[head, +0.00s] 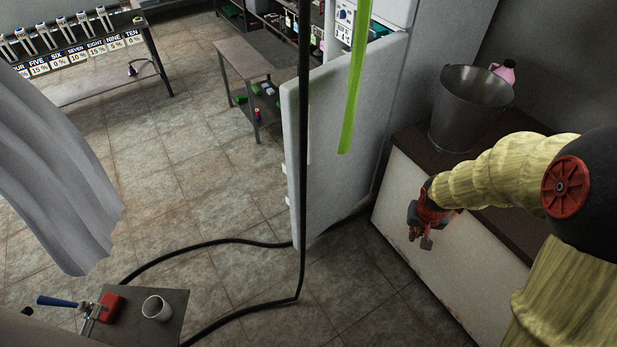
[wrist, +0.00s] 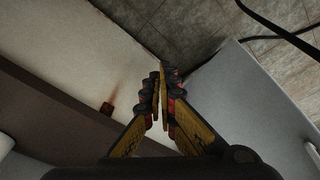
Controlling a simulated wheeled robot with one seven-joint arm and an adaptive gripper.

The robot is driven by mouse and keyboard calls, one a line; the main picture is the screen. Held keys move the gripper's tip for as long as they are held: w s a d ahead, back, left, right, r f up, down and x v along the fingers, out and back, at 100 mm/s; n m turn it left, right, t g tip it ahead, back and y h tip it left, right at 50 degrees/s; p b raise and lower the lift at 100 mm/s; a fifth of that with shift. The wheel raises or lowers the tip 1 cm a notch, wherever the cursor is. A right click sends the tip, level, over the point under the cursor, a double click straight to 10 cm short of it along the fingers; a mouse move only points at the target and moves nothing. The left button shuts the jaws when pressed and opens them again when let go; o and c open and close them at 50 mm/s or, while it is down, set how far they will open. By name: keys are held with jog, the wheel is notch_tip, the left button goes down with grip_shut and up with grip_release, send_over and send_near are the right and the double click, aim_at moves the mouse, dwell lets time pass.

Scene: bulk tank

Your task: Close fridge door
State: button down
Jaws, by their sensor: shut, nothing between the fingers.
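The white fridge door (head: 345,140) stands swung open in the head view, its outer edge toward the middle of the room. The fridge body (head: 388,12) is behind it at the top, partly hidden by the door. My gripper (head: 420,246) is shut and empty, to the right of the door and beside the white front of the counter. In the wrist view my gripper (wrist: 159,75) points toward the floor, with the pale door panel (wrist: 250,110) to its right. A gap shows between the fingertips and the panel.
A white counter (head: 430,240) with a dark top stands on the right, bearing a metal bucket (head: 470,100) and a pink bottle (head: 503,71). A black hose (head: 303,180) and green strip (head: 355,80) hang before the door. Tiled floor (head: 190,180) is open on the left.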

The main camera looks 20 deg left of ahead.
jog(key=w+a+f+t+y, duration=0.1)
jog(key=w+a+f, duration=0.2)
jog(key=f, duration=0.2)
jog(key=w+a+f+y+p, duration=0.1)
jog(key=w+a+f, duration=0.15)
jog(key=f, duration=0.35)
jog(key=w+a+f+t, duration=0.1)
jog(key=w+a+f, duration=0.2)
jog(key=w+f, duration=0.15)
jog(key=m+t+y+p, duration=0.1)
jog(key=m+t+y, duration=0.45)
jog(key=y, duration=0.85)
send_near(297, 174)
jog(key=shift+m+g, duration=0.45)
jog(key=shift+m, duration=0.4)
jog(key=b+x, duration=0.1)
jog(key=x, duration=0.1)
jog(key=b+x, duration=0.1)
jog(key=x, duration=0.1)
jog(key=b+x, duration=0.1)
jog(key=x, duration=0.1)
jog(key=shift+w+a+r, duration=0.25)
jog(key=shift+w, duration=0.15)
